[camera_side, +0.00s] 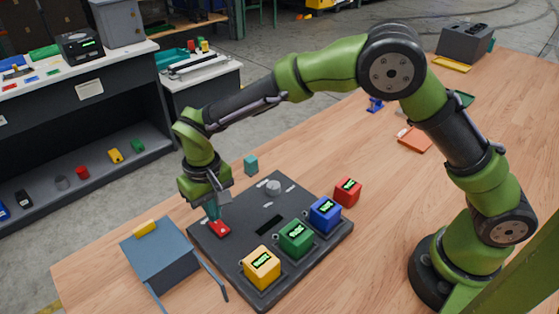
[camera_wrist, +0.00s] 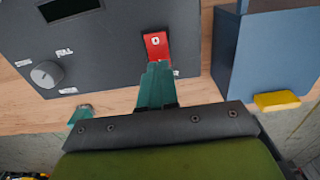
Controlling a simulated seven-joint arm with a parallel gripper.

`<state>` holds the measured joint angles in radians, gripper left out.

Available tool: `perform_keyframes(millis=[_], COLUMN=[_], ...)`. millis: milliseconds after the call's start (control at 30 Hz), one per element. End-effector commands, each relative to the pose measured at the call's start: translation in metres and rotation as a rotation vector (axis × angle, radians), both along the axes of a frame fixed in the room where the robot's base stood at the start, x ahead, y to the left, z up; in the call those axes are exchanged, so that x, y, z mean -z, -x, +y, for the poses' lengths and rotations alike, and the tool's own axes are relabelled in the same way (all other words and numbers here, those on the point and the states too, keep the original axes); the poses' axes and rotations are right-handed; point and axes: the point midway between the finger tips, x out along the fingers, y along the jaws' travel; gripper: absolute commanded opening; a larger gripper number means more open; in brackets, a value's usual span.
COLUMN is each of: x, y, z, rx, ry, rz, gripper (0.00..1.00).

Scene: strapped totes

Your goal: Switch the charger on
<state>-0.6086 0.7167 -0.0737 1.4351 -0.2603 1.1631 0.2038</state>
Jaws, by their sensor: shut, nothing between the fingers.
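The charger (camera_side: 285,205) is a dark flat panel on the wooden table, with a red rocker switch (camera_side: 219,229) near its left corner. In the wrist view the switch (camera_wrist: 156,46) shows a white mark on its far half. My gripper (camera_side: 211,212) is shut and empty, pointing down at the switch. In the wrist view its fingertips (camera_wrist: 157,72) cover the near end of the switch; whether they touch it I cannot tell. The charger's display (camera_wrist: 68,8) is dark. A grey knob (camera_wrist: 45,74) with white labels is at left.
Yellow (camera_side: 262,267), green (camera_side: 297,239) and blue (camera_side: 325,215) blocks with lit labels sit on the charger's front side. A red block (camera_side: 347,191) stands beside it. A blue-grey tote (camera_side: 160,258) stands close left of the switch. A teal cube (camera_side: 251,165) lies behind.

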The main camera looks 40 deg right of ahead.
Motion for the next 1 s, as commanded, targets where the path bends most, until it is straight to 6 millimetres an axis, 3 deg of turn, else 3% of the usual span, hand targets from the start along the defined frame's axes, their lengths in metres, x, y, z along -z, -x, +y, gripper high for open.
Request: perform_keyframes(millis=[1000], x=[0.016], y=[0.000], z=[0.000], rx=[0.001], ry=[0.000], rz=[0.001], gripper=[0.00])
